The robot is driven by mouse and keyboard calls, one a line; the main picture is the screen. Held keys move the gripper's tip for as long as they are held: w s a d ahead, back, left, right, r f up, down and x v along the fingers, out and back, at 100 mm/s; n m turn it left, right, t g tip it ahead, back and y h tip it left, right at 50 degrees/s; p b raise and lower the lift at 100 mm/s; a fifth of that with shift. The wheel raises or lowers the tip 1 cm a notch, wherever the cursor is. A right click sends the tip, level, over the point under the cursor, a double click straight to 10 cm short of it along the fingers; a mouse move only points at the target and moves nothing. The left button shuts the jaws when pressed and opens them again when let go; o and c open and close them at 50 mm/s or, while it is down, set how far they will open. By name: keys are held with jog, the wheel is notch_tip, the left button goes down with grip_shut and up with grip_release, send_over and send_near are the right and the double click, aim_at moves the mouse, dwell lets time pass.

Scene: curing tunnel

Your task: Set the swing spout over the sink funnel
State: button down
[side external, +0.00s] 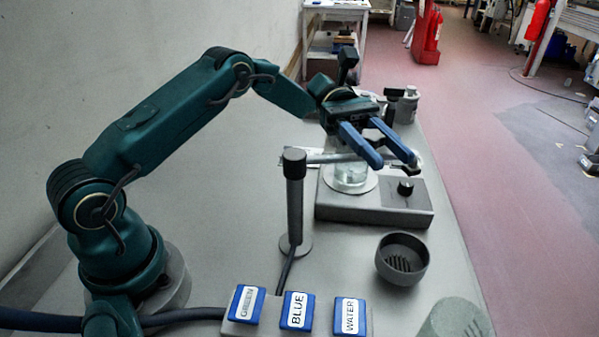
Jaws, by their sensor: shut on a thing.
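My gripper (393,163) has blue fingers and is shut on the outer part of the spout's arm; the exact contact is partly hidden by the fingers. The spout's arm passes above a clear glass beaker (352,178) standing on a grey plate device. The sink funnel is a dark round bowl (402,259) with slots inside, nearer the camera and apart from the spout's outer end.
Blue GREEN, BLUE and WATER labelled buttons (297,310) are at the front. A grey-green cylinder (456,320) stands front right. A grey bottle-like item (408,105) is behind my gripper.

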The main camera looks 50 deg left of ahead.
jog(key=shift+s+d+m+g+y, duration=0.35)
jog(key=shift+m+g, duration=0.15)
jog(key=shift+g, duration=0.3)
jog(key=shift+c, duration=2.3)
grip_release()
jog(key=shift+w+a, duration=0.1)
